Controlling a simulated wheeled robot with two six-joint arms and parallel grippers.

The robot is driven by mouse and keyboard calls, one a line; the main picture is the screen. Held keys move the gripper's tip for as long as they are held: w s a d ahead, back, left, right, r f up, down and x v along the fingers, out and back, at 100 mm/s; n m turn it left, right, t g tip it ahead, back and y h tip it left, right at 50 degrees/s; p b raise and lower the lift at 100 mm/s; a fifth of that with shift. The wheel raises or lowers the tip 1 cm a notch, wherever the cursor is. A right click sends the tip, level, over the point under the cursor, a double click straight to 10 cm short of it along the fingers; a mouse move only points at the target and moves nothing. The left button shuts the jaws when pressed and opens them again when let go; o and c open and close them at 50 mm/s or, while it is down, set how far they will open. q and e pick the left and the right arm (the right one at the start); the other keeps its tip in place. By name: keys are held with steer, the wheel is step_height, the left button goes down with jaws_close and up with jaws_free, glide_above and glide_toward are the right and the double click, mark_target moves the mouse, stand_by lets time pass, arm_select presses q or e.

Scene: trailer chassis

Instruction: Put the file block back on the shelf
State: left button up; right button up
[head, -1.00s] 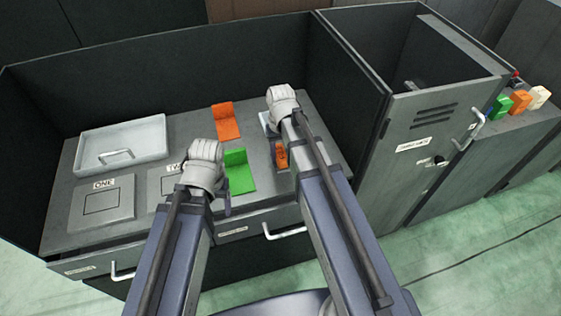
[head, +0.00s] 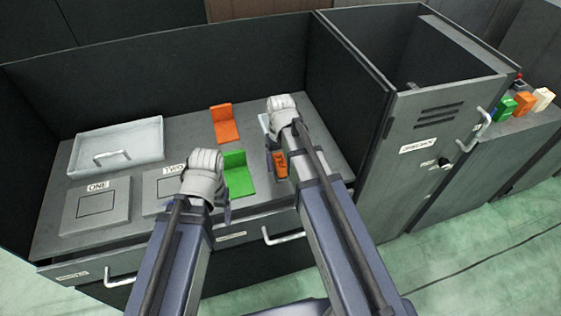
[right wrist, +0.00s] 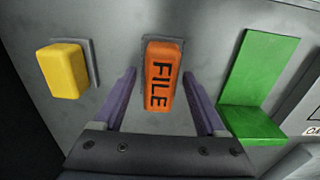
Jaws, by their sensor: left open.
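The orange file block (right wrist: 160,80), marked FILE, stands on a grey surface between the two fingers of my right gripper (right wrist: 163,105) in the right wrist view. The fingers are spread, with a gap on each side of the block. In the head view the file block (head: 281,164) shows partly beside my right arm, which hides the fingers. My left gripper (head: 226,205) is open over the worktop, near the green bracket (head: 239,175); its fingers are mostly hidden by its wrist. A ledge (head: 520,135) at the far right carries several coloured blocks.
A yellow block (right wrist: 63,70) is left of the file block in the right wrist view, and the green bracket (right wrist: 262,85) is right. The worktop holds an orange bracket (head: 226,123), a grey tray (head: 115,145) and labelled pads. A tall cabinet (head: 430,120) stands between worktop and ledge.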

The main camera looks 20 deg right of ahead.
mark_target(281, 161)
steer(key=shift+r, duration=0.15)
step_height(281, 161, up, 12)
steer(key=p, duration=1.2)
steer(key=s+a+n+h, duration=0.1)
steer(key=s+a+n, duration=0.2)
steer(key=s+a, duration=0.7)
steer(key=s, duration=0.4)
steer(key=shift+s+a, duration=0.15)
steer(key=shift+a, duration=0.1)
